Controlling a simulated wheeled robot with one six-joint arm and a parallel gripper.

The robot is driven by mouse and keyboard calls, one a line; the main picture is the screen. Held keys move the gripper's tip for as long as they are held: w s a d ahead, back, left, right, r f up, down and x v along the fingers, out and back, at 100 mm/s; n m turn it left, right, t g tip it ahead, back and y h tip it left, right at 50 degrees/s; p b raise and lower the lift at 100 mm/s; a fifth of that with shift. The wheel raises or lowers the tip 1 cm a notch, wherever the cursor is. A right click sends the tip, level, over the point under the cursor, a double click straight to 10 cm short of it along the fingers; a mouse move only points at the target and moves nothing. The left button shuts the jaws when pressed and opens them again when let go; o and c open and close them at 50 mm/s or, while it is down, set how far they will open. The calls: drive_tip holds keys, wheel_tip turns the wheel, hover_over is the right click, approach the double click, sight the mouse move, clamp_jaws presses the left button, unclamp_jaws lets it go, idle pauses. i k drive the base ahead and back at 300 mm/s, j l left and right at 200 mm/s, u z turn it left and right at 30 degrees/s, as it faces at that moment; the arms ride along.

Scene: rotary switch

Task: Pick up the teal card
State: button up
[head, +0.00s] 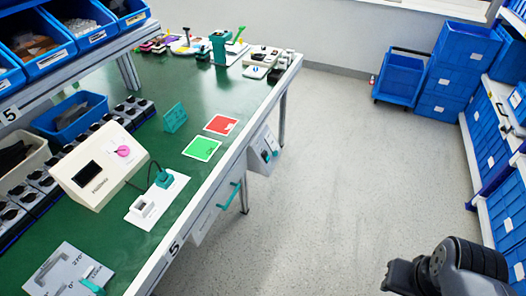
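A teal card (174,117) stands tilted upright on the green tabletop, left of the flat red and green cards. Small dark marks show on its face, too small to read. My gripper (399,276) is the dark end of my arm at the lower right, over the grey floor. It is far from the teal card and apart from the table. Its fingers cannot be made out, so I cannot tell whether it is open or shut.
A red card (221,125) and a green card (202,148) lie flat near the table (150,88) edge. Blue bins (95,38) overhang at upper left. The floor between table and right shelves is clear.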

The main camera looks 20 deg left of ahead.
sight(176, 117)
drive_tip(key=u, duration=1.8)
